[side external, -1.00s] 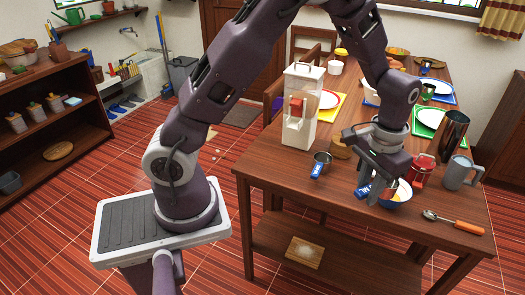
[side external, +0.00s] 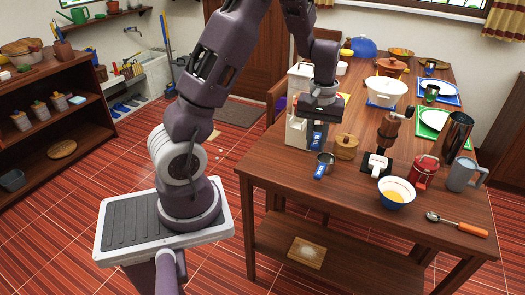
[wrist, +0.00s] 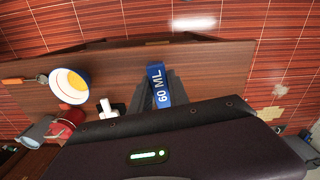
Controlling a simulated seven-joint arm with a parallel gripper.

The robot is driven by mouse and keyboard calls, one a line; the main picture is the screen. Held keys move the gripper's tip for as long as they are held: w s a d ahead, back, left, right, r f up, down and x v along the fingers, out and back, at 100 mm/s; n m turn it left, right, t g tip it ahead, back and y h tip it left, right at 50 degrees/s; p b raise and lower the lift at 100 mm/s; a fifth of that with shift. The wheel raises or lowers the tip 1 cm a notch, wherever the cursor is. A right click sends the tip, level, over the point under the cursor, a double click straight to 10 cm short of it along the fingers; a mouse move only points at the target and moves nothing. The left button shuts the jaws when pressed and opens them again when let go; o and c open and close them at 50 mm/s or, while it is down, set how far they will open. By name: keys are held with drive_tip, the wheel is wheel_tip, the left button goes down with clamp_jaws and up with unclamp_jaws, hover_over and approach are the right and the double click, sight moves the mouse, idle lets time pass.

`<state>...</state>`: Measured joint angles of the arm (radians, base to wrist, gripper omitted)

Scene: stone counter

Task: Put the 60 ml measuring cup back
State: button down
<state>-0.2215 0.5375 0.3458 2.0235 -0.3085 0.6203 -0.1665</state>
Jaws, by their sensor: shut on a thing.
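My gripper (side external: 317,124) is shut on the blue handle of the 60 ml measuring cup (side external: 317,141), which hangs above the table's left part. In the wrist view the handle (wrist: 160,84), marked "60 ML", sits between the fingers; the cup's bowl is not clearly visible. Another metal measuring cup (side external: 326,160) with a blue handle lies on the table just below, near the front left edge.
A lidded wooden pot (side external: 346,146) is to the right. A white bowl with yellow contents (side external: 397,192), a red canister (side external: 424,172) and a grey mug (side external: 463,173) stand further right.

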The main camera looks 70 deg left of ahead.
drive_tip(key=s+a+f+n, duration=0.1)
drive_tip(key=s+a+n, duration=0.3)
drive_tip(key=a, duration=0.3)
drive_tip(key=s+a+f+n, duration=0.2)
drive_tip(key=s+a+n, duration=0.1)
drive_tip(key=a, duration=0.5)
drive_tip(key=f, duration=0.6)
drive_tip(key=a+f, duration=0.1)
drive_tip(key=f, duration=0.2)
drive_tip(key=shift+s+f, duration=0.4)
drive_tip(key=shift+f, duration=0.3)
drive_tip(key=c, duration=1.3)
unclamp_jaws()
drive_tip(key=shift+f, duration=0.1)
drive_tip(key=shift+o, duration=0.2)
